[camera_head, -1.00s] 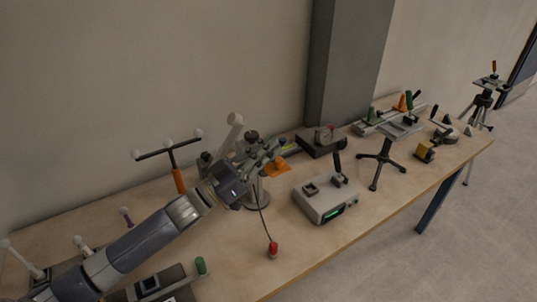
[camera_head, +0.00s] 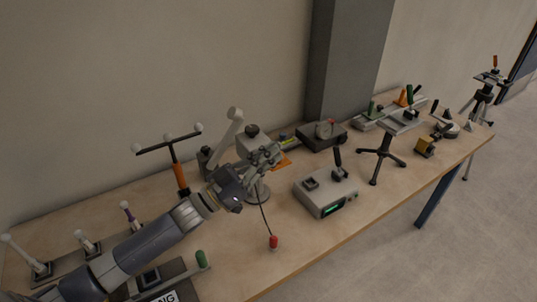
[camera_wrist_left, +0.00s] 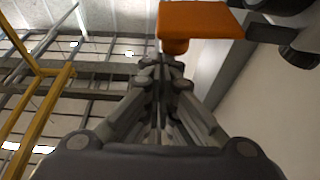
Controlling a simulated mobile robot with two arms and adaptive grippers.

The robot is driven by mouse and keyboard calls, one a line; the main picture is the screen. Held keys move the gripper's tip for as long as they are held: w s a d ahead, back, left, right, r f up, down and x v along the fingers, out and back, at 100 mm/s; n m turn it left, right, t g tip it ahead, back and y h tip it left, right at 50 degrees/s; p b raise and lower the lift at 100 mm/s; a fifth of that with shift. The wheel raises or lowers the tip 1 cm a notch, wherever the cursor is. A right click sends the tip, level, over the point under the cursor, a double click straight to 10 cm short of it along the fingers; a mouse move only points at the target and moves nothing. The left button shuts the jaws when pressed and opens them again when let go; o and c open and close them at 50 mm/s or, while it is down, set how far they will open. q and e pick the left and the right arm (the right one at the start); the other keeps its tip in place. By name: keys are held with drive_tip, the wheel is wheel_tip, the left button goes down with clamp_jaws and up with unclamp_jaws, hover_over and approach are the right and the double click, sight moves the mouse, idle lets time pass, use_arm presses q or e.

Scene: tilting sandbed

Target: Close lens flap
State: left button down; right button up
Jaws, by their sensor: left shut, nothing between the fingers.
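My left gripper (camera_head: 264,155) is shut and empty, beside a microscope-like stand with a pale upright arm (camera_head: 232,128) and a round grey base (camera_head: 257,192). An orange plate (camera_head: 284,163), which looks like the lens flap, shows just right of the fingers, partly hidden behind them. In the left wrist view an orange plate (camera_wrist_left: 200,20) with a short knob underneath is close above the shut fingertips (camera_wrist_left: 163,66). A small gap appears between them, but contact is hard to tell. My right gripper is out of view.
A grey box with a green display (camera_head: 325,190) stands to the right. A T-shaped rack with white balls (camera_head: 172,150) stands to the left. The table front (camera_head: 300,235) is fairly clear.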

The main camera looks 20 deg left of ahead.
use_arm(q)
drive_tip(key=shift+s+d+f+m, duration=0.15)
drive_tip(key=shift+f+m, duration=0.1)
drive_tip(key=shift+m, duration=0.25)
wheel_tip(320, 180, down, 12)
drive_tip(key=m+g+h+b, duration=0.1)
drive_tip(key=m+g+b, duration=0.7)
drive_tip(key=m, duration=1.4)
drive_tip(key=shift+w+a+b, duration=0.35)
drive_tip(key=shift+a+b, duration=0.1)
drive_tip(key=shift+b, duration=1.55)
drive_tip(key=shift+r, duration=0.1)
